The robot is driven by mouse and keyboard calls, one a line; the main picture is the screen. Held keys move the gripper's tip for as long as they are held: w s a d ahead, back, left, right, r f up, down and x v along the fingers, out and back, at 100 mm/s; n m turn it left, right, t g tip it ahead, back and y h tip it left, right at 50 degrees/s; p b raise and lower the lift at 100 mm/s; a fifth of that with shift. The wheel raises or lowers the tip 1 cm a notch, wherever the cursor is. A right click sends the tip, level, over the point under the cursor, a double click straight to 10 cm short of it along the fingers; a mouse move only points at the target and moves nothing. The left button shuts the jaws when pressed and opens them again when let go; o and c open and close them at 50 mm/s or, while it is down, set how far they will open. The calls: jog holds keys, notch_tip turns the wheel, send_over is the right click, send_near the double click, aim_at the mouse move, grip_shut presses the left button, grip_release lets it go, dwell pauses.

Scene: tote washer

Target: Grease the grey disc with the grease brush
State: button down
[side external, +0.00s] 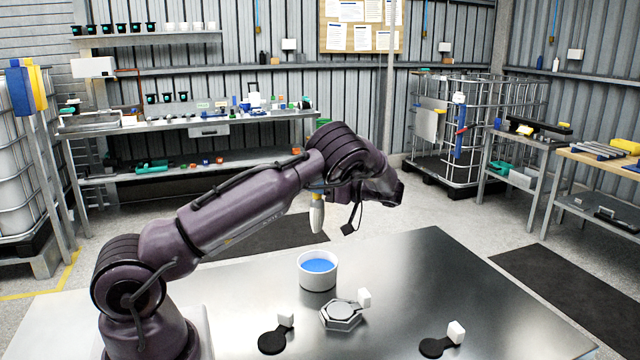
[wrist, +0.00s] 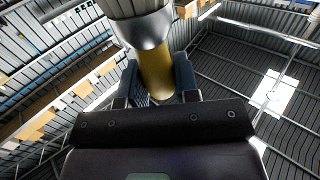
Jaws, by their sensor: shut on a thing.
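My gripper (side external: 318,188) is shut on the grease brush (side external: 316,215), which hangs tip down above the table, over and beyond the tub. In the wrist view my gripper (wrist: 158,82) has its two blue fingers on either side of the brush's yellow handle (wrist: 156,70), with the metal collar beyond. A white tub (side external: 317,279) filled with blue stuff stands upright on the table. The grey disc (side external: 342,309) lies on a silver hexagonal base, with a white block at its right edge. No blue shows on the disc. The brush touches neither tub nor disc.
Two black discs with white blocks lie on the metal table (side external: 420,290), one at front left (side external: 272,342) and one at front right (side external: 433,347). The tabletop right of the tub is clear. Shelves, benches and a wire cage (side external: 475,125) stand well behind.

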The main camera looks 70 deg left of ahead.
aim_at(322, 198)
jog(key=shift+f, duration=3.65)
jog(key=shift+f, duration=3.15)
jog(key=shift+r, duration=4.85)
